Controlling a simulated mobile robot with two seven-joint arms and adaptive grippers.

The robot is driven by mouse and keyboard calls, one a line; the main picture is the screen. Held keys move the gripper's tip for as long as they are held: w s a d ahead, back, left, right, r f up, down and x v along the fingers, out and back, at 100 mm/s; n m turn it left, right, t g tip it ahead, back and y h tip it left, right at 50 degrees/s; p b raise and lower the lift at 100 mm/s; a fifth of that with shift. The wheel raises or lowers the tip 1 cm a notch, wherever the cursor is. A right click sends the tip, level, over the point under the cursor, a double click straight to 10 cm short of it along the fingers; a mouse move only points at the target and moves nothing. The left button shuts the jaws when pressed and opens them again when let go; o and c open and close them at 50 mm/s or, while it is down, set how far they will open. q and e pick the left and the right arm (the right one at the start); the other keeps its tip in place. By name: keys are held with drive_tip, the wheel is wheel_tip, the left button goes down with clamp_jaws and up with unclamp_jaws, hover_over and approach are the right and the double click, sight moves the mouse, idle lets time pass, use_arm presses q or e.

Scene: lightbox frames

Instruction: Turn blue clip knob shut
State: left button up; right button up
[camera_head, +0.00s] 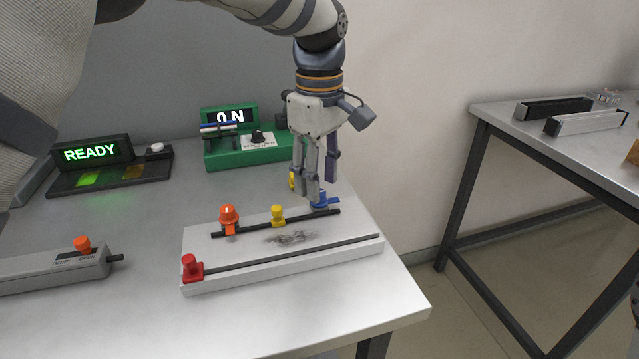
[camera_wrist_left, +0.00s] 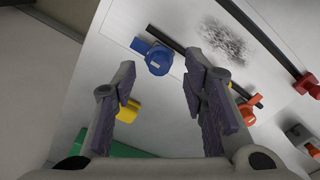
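The blue clip knob (camera_head: 321,198) sits at the right end of a black rail on a white board (camera_head: 300,262). It has a round cap and a flat tab sticking out to the right. My left gripper (camera_head: 316,190) points down just above it and partly covers it. In the left wrist view the blue knob (camera_wrist_left: 158,60) lies in the gap just beyond the spread fingertips (camera_wrist_left: 160,76). The left gripper is open and empty, and I cannot tell whether a finger touches the knob.
A yellow clip (camera_head: 277,215) and an orange clip (camera_head: 229,217) share the rail. A red clip (camera_head: 191,266) is on the front bar. Another yellow piece (camera_head: 292,180) shows beside my fingers. A green "ON" box (camera_head: 225,158) and a "READY" panel (camera_head: 110,178) stand behind.

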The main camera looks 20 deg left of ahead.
sight(324, 202)
use_arm(q)
drive_tip(key=shift+f, duration=1.2)
clamp_jaws()
use_arm(e)
drive_tip(key=shift+w, duration=0.15)
drive_tip(key=shift+r, duration=0.15)
use_arm(q)
drive_tip(key=m, duration=0.4)
drive_tip(key=shift+r+p, duration=0.15)
drive_tip(key=shift+p, duration=0.25)
drive_tip(key=m, duration=0.4)
drive_tip(key=shift+m, duration=0.3)
drive_tip(key=m, duration=0.4)
drive_tip(key=shift+m, duration=0.3)
drive_tip(key=m, duration=0.4)
drive_tip(key=shift+a+m, duration=0.1)
drive_tip(key=shift+m, duration=0.2)
use_arm(e)
drive_tip(key=shift+w+r+t, duration=0.3)
drive_tip(key=shift+w+r, duration=0.4)
drive_tip(key=shift+w, duration=0.1)
